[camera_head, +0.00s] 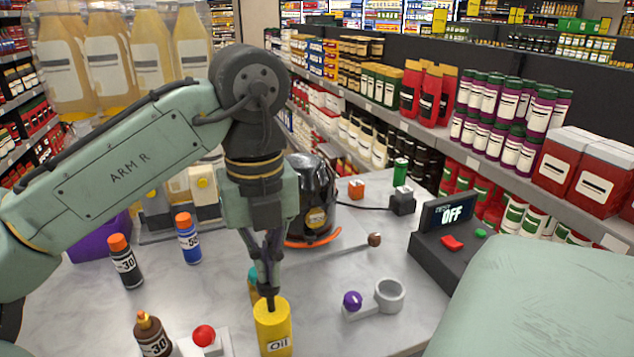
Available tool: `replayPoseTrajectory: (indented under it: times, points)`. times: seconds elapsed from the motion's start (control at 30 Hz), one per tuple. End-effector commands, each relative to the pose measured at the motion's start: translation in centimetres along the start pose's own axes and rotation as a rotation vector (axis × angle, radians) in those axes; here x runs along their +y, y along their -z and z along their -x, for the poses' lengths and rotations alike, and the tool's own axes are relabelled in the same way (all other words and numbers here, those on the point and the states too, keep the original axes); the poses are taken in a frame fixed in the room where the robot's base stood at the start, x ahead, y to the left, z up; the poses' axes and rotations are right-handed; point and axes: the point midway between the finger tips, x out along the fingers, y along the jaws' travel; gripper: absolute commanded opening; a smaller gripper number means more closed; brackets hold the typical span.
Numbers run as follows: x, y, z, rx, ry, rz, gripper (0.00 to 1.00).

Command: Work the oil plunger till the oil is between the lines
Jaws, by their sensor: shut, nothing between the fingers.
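The yellow container labelled "Oil" (274,332) stands upright at the front edge of the view, its lower part cut off. A short dark stem shows at its top. My gripper (268,288) points down with its fingers together, right above this stem; I cannot tell whether it touches it. The dark glossy pump body (322,185) stands behind my gripper, partly hidden by my arm. A small round yellowish window (317,218) is on its front; the oil level and any lines are too small to read.
Black (126,265) and blue (189,240) bottles stand left, a brown bottle (153,338) in front. A red knob (204,336) is beside the container. A purple-knobbed part with a grey ring (390,295) lies right. A control box reading "OFF" (448,213) stands further right.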

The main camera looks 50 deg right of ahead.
Motion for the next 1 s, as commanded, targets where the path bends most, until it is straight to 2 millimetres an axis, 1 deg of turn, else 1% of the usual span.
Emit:
replayPoseTrajectory:
  times: [0.03, 0.1, 0.2, 0.27, 0.5, 0.6, 0.83, 0.93, 0.97, 1.0]
  points:
    - [0.0, 0.0, 0.8, 0.000, 0.000, 0.000, 0.00]
    - [0.0, 0.0, 1.4, 0.000, 0.000, 0.000, 0.00]
    - [0.0, 0.0, 2.2, 0.000, 0.000, 0.001, 0.00]
    - [0.0, 0.0, 2.3, -0.002, 0.000, 0.002, 0.00]
    - [0.0, 0.0, 4.1, -0.002, 0.000, 0.001, 0.00]
    - [0.0, 0.0, 4.4, -0.001, 0.001, 0.001, 0.00]
    - [0.0, -0.1, 4.4, -0.002, 0.004, 0.002, 0.00]
    - [-0.3, -0.8, 4.2, -0.042, 0.062, 0.046, 0.00]
    - [-0.5, -1.4, 4.2, -0.069, 0.104, 0.075, 0.00]
    - [-0.8, -2.4, 4.4, -0.117, 0.178, 0.129, 0.00]
